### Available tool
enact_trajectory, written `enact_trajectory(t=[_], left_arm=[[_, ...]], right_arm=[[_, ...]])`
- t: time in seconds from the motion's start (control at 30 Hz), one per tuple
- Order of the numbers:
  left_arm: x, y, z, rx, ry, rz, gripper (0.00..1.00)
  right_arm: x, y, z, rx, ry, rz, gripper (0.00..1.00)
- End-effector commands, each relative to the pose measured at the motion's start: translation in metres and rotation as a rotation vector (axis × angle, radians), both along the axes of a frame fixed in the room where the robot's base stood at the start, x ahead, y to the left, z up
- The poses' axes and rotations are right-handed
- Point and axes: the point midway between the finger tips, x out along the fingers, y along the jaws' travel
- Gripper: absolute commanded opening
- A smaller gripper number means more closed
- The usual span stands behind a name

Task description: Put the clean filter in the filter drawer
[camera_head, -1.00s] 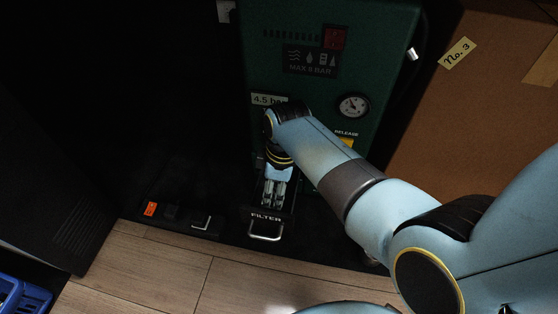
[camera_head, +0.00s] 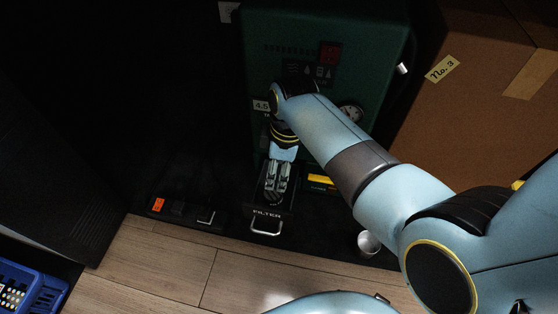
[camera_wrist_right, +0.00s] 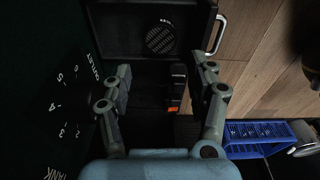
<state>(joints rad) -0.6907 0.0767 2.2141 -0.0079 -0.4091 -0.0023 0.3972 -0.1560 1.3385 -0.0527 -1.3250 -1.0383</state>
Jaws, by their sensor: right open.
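The filter drawer (camera_head: 267,214), dark with a silver handle and the word FILTER on its front, stands pulled out at the foot of the green machine. In the right wrist view a round, dark, ribbed disc that looks like the filter (camera_wrist_right: 160,39) lies inside the drawer (camera_wrist_right: 120,40). I cannot tell if it is clean. My right gripper (camera_head: 276,178) is above the drawer, fingers pointing down. In the right wrist view its fingers (camera_wrist_right: 163,72) are spread with nothing between them; the disc lies beyond the tips. My left gripper is not in view.
The green machine (camera_head: 300,30) rises behind the drawer. A black strip with an orange switch (camera_head: 158,205) and another handle lies left. A yellow item (camera_head: 321,182) and a silver cup (camera_head: 368,243) are right. A blue crate (camera_head: 45,290) is bottom left. A cardboard box (camera_head: 480,110) stands right.

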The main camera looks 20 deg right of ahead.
Motion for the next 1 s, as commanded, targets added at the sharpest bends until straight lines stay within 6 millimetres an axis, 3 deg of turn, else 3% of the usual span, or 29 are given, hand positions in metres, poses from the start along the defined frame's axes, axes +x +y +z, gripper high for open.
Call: enact_trajectory(t=[0.4, 0.53, 0.67, 0.77, 0.9, 1.0], left_arm=[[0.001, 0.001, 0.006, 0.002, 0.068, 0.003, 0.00], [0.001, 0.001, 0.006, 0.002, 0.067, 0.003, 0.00], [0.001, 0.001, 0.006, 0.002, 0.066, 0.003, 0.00], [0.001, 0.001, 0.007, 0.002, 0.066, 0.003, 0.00], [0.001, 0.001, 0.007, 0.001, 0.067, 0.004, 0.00], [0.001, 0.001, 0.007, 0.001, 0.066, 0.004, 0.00]], right_arm=[[-0.001, -0.001, 0.008, 0.000, 0.000, -0.002, 0.59], [-0.016, -0.011, 0.002, -0.007, -0.020, -0.059, 0.59], [-0.063, -0.042, -0.008, -0.018, -0.107, -0.256, 0.59], [-0.111, -0.072, 0.004, -0.005, -0.224, -0.460, 0.59], [-0.168, -0.097, 0.048, 0.073, -0.376, -0.696, 0.59], [-0.195, -0.103, 0.086, 0.154, -0.455, -0.812, 0.59]])
